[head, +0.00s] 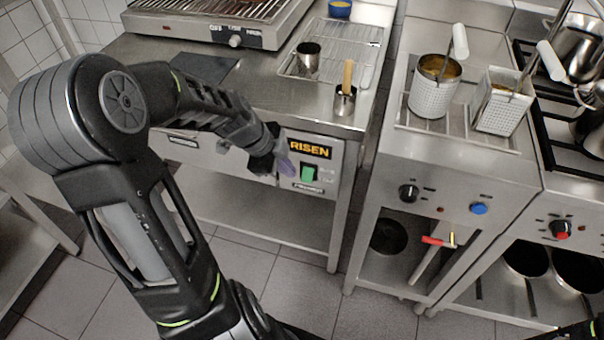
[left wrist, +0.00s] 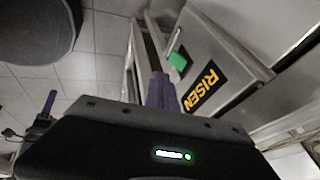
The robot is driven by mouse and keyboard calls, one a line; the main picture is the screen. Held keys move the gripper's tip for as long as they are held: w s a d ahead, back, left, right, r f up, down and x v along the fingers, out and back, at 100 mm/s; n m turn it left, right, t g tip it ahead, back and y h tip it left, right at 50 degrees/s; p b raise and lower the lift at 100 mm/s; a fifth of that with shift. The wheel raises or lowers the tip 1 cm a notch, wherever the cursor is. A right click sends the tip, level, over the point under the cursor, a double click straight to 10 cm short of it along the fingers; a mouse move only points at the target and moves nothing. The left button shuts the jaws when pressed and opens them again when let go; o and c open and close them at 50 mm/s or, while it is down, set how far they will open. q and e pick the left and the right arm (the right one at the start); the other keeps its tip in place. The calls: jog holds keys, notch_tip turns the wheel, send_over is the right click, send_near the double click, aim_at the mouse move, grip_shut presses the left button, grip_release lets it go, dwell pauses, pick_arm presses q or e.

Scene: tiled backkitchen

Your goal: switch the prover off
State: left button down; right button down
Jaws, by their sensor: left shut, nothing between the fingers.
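The prover's front panel (head: 325,160) carries a yellow-on-black RISEN label (head: 310,149) and a green rocker switch (head: 308,173) below it. In the left wrist view the green switch (left wrist: 179,61) shows beside the RISEN label (left wrist: 202,88). My left gripper (head: 287,167) is shut and empty, just left of the switch in the head view. Its purple fingers (left wrist: 161,92) point towards the panel in the left wrist view. I cannot tell whether they touch it. Which side of the rocker is pressed is too small to tell. My right gripper is not in view.
Above the panel, a steel worktop holds a wire rack (head: 330,55), a small pot with a wooden handle (head: 346,98) and a grill (head: 215,20). Floor in front is clear.

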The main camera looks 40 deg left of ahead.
pick_arm(q)
send_near(308, 181)
notch_tip(308, 181, down, 2)
jog(key=s+d, duration=0.1)
jog(key=d, duration=0.1)
jog(key=w+f, duration=0.1)
jog(key=w+a+f, duration=0.1)
jog(key=w+f, duration=0.1)
jog(key=shift+w, duration=0.15)
jog(key=shift+b, duration=0.3)
